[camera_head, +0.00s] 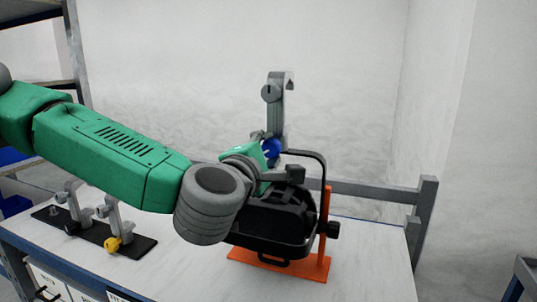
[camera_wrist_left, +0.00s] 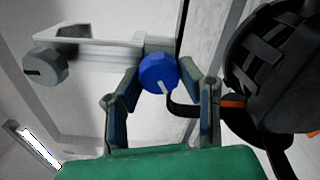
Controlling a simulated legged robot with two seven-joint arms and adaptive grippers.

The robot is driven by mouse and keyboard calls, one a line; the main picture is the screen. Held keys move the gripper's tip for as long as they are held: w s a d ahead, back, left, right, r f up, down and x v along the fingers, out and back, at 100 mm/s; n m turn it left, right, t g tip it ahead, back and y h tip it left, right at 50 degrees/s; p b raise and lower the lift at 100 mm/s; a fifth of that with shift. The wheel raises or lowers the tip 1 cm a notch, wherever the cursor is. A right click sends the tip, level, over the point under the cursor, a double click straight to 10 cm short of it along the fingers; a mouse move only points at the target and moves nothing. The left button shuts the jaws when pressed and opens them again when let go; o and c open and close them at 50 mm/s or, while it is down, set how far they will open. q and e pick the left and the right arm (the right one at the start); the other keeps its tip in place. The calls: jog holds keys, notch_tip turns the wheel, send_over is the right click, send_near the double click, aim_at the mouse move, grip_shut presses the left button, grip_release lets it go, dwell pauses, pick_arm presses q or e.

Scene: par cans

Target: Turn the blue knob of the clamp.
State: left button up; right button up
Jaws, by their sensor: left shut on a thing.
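The blue knob (camera_wrist_left: 158,72) sits on the grey clamp (camera_wrist_left: 100,55), with a white mark on its face in the left wrist view. In the head view the clamp (camera_head: 276,105) stands upright above the black par can (camera_head: 275,218), and the knob (camera_head: 271,148) shows partly behind my arm. My left gripper (camera_wrist_left: 158,85) is shut on the blue knob, one finger on each side of it. In the head view the wrist partly covers the left gripper (camera_head: 266,152). My right gripper is in neither view.
The par can hangs in a black yoke on an orange stand (camera_head: 310,262) on the white table (camera_head: 200,275). At left, a black plate (camera_head: 130,243) carries two more grey clamps, one with a yellow knob (camera_head: 112,244). A grey rail (camera_head: 375,188) runs along the back.

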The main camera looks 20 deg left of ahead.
pick_arm(q)
jog(key=shift+f, duration=0.15)
jog(key=o, duration=1.2)
jog(key=shift+w+a, duration=0.1)
jog(key=shift+c, duration=0.2)
jog(key=s, duration=0.7)
jog(key=shift+s+a, duration=0.15)
jog(key=shift+s, duration=0.05)
jog(key=shift+f, duration=0.1)
